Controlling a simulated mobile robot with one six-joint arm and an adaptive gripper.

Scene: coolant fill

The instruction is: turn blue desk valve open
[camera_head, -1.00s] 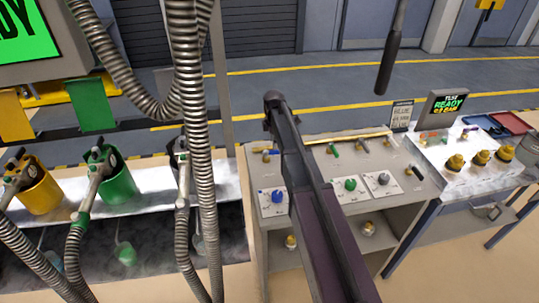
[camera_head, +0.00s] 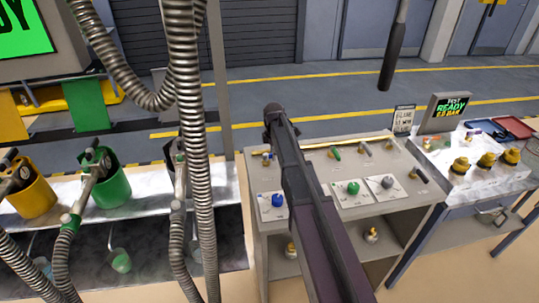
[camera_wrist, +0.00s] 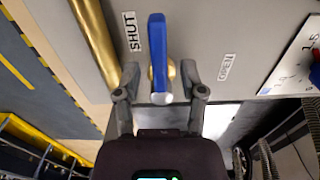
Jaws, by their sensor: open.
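The blue valve handle (camera_wrist: 157,45) stands out on a brass stem on the grey desk panel in the wrist view. It points up in the picture, beside the SHUT label (camera_wrist: 132,32); the OPEN label (camera_wrist: 227,67) is to its right. My gripper (camera_wrist: 162,93) is open, with one finger on each side of the handle's lower, near end. I cannot tell whether either finger touches it. In the head view my arm crosses the desk, and my gripper is not clearly visible there.
A brass pipe (camera_wrist: 95,40) runs left of the valve. The desk (camera_head: 405,200) also bears a blue knob (camera_head: 278,200), a green knob (camera_head: 353,188) and other small valves. Hanging hoses (camera_head: 196,140) and a green bucket (camera_head: 112,187) are at left, and a bench with yellow-capped fittings (camera_head: 486,160) at right.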

